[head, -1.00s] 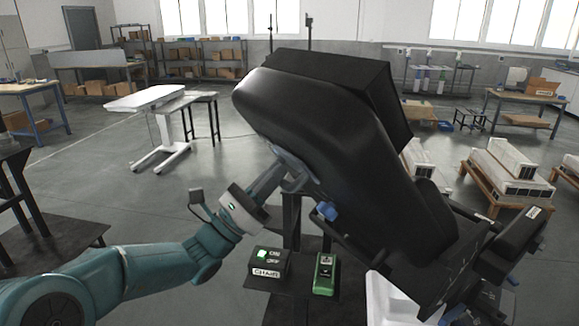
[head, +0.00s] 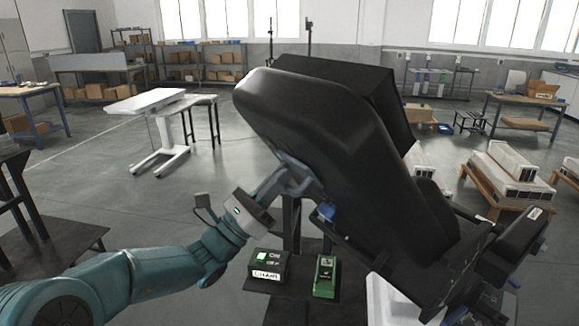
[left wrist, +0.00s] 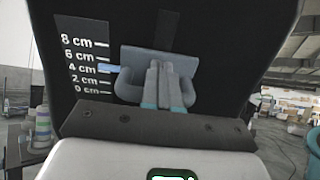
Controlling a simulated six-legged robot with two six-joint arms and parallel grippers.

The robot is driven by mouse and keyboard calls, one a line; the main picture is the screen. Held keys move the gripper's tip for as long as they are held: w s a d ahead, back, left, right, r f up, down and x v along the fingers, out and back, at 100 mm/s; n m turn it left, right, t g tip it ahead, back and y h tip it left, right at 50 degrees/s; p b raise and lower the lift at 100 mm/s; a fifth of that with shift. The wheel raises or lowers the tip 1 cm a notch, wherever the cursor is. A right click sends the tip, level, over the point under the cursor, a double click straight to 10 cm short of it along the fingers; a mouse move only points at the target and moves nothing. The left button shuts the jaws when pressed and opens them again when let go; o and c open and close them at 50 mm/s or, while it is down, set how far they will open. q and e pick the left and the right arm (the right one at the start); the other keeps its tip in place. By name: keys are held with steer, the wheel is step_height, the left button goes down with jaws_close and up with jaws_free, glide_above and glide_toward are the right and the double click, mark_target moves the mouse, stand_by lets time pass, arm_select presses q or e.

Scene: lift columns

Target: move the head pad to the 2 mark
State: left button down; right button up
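The reclined black chair (head: 360,170) fills the middle of the head view; its upper rounded part looks like the head pad (head: 270,105), though its border is unclear. In the left wrist view a white scale (left wrist: 80,68) runs from 0 to 8 cm on a black panel. A small blue pointer (left wrist: 110,69) sits at about the 4 cm mark. A grey handle (left wrist: 130,92) on a plate is right of the scale. My left gripper (left wrist: 161,88) has its fingers close together over the handle bar, seemingly shut on it. My right gripper is not in view.
A box with a green light (head: 268,265) and a green device (head: 325,276) sit on a dark stand below the chair. A white wheeled table (head: 150,102) stands at the left back. Pallets with white units (head: 510,165) are at the right. Open floor lies left.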

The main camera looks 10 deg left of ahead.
arm_select(q)
steer(key=shift+w+d+f+b, duration=0.35)
steer(key=shift+f+b, duration=0.05)
steer(key=shift+f, duration=0.2)
steer(key=shift+w+d+f+b, duration=0.3)
steer(key=shift+f+b, duration=0.05)
steer(key=shift+f, duration=0.25)
stand_by(0.7)
steer(key=shift+r, duration=0.1)
steer(key=shift+s+a+r, duration=0.35)
steer(key=shift+s+r, duration=0.05)
steer(key=shift+r, duration=0.2)
steer(key=shift+f, duration=0.1)
steer(key=b+v, duration=0.6)
steer(key=v, duration=0.3)
stand_by(0.5)
stand_by(0.5)
